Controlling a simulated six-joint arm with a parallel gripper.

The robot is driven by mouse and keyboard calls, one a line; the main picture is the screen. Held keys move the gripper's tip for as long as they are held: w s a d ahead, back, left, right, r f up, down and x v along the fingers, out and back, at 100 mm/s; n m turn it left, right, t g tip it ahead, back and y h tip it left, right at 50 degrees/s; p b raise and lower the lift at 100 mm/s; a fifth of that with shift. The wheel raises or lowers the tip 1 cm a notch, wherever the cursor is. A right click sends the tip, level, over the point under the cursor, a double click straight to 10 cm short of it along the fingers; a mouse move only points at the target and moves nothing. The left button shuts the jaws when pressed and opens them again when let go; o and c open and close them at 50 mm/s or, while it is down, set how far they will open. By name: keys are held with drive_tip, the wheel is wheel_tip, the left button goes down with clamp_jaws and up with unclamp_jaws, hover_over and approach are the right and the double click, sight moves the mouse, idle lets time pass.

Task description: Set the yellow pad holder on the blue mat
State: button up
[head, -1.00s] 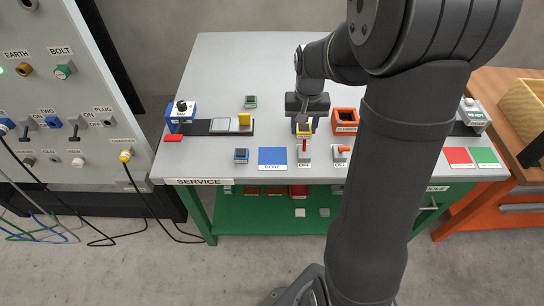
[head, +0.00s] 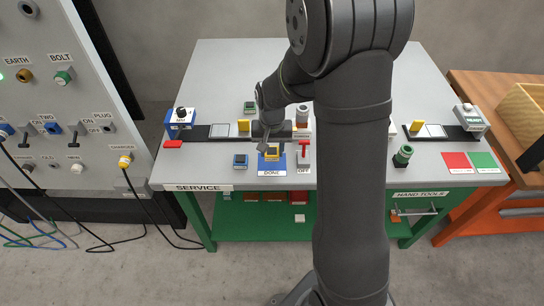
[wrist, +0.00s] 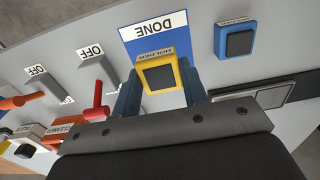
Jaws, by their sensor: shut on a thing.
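The yellow pad holder (head: 272,153), with a dark pad in its top, is at the blue mat (head: 264,168) labelled DONE. My gripper (head: 270,147) is shut on the holder, one finger on each side. In the wrist view the holder (wrist: 160,77) stands between the fingers and covers part of the mat (wrist: 134,37) near its edge. I cannot tell whether the holder's base touches the mat or is just above it.
A blue pad holder (head: 240,161) stands just left of the mat. A red-handled switch (head: 303,153) marked OFF stands close on the right. A green-topped holder (head: 250,107) is farther back. The table's back left is clear.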

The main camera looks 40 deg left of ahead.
sight(272, 151)
drive_tip(key=shift+f, duration=1.9)
drive_tip(key=shift+f, duration=0.15)
drive_tip(key=o, duration=1)
drive_tip(key=shift+o, duration=0.2)
wheel_tip(272, 151, up, 12)
drive_tip(key=shift+r, duration=0.2)
drive_tip(key=shift+f, duration=0.1)
